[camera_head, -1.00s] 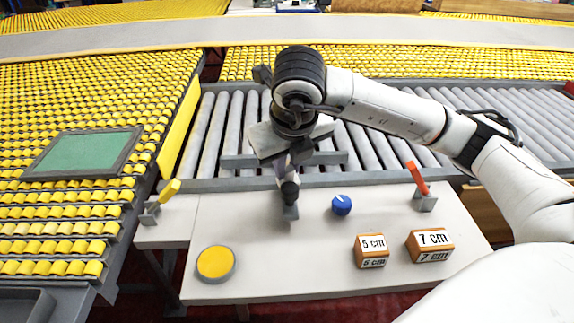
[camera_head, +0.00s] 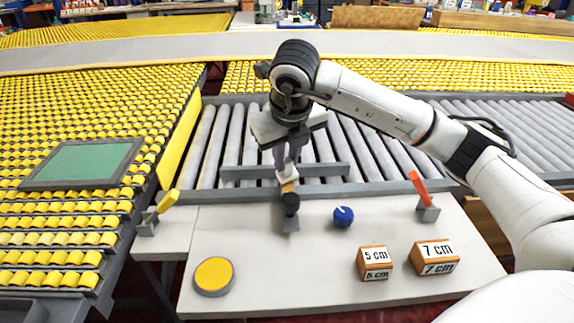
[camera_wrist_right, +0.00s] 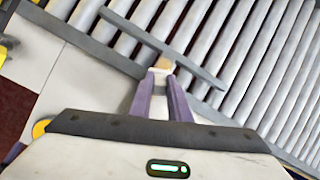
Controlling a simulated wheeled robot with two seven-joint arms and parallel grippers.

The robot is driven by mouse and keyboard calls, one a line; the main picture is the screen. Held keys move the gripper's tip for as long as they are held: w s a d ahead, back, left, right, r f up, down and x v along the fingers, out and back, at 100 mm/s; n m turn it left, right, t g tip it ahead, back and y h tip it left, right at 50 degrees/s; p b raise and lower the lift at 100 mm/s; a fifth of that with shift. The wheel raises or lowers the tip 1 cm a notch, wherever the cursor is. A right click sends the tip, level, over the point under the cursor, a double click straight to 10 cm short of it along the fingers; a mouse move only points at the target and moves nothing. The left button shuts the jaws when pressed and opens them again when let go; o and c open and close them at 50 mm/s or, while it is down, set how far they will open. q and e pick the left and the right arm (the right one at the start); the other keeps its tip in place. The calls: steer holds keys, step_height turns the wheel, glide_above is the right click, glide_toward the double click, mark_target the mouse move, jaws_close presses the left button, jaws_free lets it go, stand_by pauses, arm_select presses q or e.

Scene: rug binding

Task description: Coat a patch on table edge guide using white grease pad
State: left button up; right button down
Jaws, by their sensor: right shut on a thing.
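My right gripper (camera_head: 287,170) is shut on a small white piece with a tan end, which seems to be the white grease pad (camera_head: 288,180). In the right wrist view the pad (camera_wrist_right: 161,68) shows between the tips of the purple fingers (camera_wrist_right: 161,82). A long grey bar (camera_head: 240,173) lies across the rollers behind the fingers and appears to be the table edge guide. It also shows in the right wrist view (camera_wrist_right: 200,72). In the head view the pad overlaps the bar's near side. Contact cannot be told. My left gripper is out of view.
A black-topped piece on a grey base (camera_head: 291,205) stands just below the pad.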

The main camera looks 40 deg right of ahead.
steer(key=shift+w+d, duration=0.55)
steer(key=shift+w, duration=0.35)
steer(key=shift+w+d, duration=0.5)
steer(key=shift+w, duration=0.35)
steer(key=shift+r+p, duration=2.05)
steer(key=shift+r, duration=0.9)
step_height(320, 180, up, 3)
steer(key=shift+p, duration=1.05)
